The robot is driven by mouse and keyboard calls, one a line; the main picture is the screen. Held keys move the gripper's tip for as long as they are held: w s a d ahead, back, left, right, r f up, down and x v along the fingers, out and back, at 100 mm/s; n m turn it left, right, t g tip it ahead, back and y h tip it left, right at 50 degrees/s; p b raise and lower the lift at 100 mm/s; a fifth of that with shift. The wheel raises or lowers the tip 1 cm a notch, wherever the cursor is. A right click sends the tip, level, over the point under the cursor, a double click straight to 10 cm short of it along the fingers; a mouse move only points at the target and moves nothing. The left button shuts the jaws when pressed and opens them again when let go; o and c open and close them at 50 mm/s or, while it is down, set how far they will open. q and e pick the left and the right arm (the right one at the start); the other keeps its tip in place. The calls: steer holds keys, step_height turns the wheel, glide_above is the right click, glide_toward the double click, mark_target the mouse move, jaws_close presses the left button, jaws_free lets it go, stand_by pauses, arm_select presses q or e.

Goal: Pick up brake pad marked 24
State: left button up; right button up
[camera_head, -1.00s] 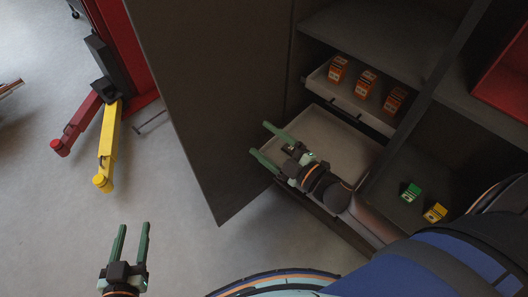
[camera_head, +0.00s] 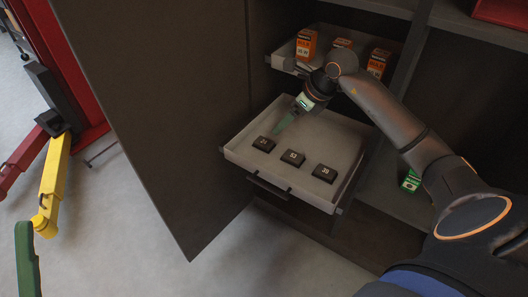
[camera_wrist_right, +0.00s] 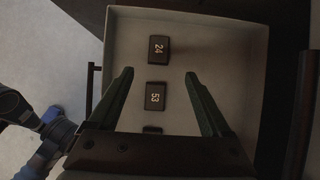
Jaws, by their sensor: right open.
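The brake pad marked 24 (camera_head: 264,144) is a small black block with pale digits. It lies leftmost in a row in the open lower drawer (camera_head: 240,155). It also shows in the right wrist view (camera_wrist_right: 159,49), just beyond my fingertips. Brake pad 53 (camera_head: 293,158) lies beside it, and a third pad (camera_head: 325,173) is at the right. My right gripper (camera_head: 284,124) points down over the drawer, behind pad 24 in the head view. In the wrist view (camera_wrist_right: 158,73) it is open and empty.
An upper drawer (camera_head: 285,63) holds orange boxes (camera_head: 306,45) above the lower one. The grey cabinet door (camera_head: 160,120) stands open at the left. A green box (camera_head: 411,181) sits right of the drawer. A red and yellow lift (camera_head: 52,185) stands at far left.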

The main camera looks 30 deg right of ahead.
steer(key=b, duration=0.2)
glide_toward(264, 142)
steer(key=x, duration=0.3)
steer(key=shift+d+f, duration=0.1)
steer(key=shift+f, duration=0.1)
steer(key=b+x, duration=0.2)
steer(key=x, duration=0.2)
steer(key=shift+w+f, duration=0.3)
arm_select(q)
steer(key=f, duration=0.4)
steer(key=shift+w+d+f, duration=0.15)
steer(key=shift+d+f, duration=0.05)
steer(key=shift+f, duration=0.15)
arm_select(e)
steer(key=shift+c, duration=0.2)
arm_select(q)
steer(key=shift+n, duration=0.3)
arm_select(e)
jaws_close()
